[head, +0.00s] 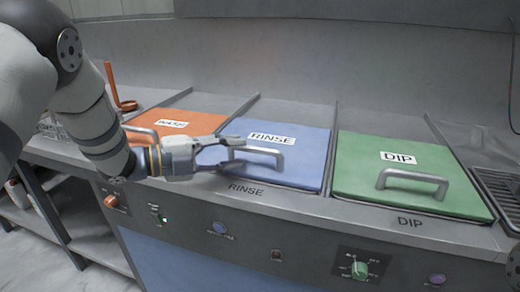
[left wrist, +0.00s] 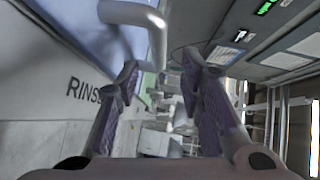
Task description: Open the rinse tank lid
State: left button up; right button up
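The rinse tank lid (head: 303,144) is a blue panel with a white RINSE label, lying flat and closed over its tank. Its grey bar handle (head: 262,151) stands along the front part of the lid. My left gripper (head: 238,154) is open and empty, with its fingertips at the left end of this handle. In the left wrist view the gripper (left wrist: 160,75) has its two fingers apart. The handle (left wrist: 135,14) shows at the top there, with one end bending down toward the gap; contact cannot be told. My right gripper is not in view.
An orange lid (head: 195,122) lies left of the rinse lid, partly behind my left arm. A green DIP lid (head: 405,165) with its own handle lies to the right. The front panel below carries knobs, including a green one (head: 360,268). A wire rack (head: 500,192) sits far right.

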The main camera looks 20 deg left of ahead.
aim_at(252, 152)
pick_arm(q)
jog(key=x, duration=0.5)
jog(key=shift+w+d+f, duration=0.1)
jog(key=shift+w+f, duration=0.2)
jog(key=shift+w+d, duration=0.3)
jog(key=shift+r, duration=0.1)
grip_shut()
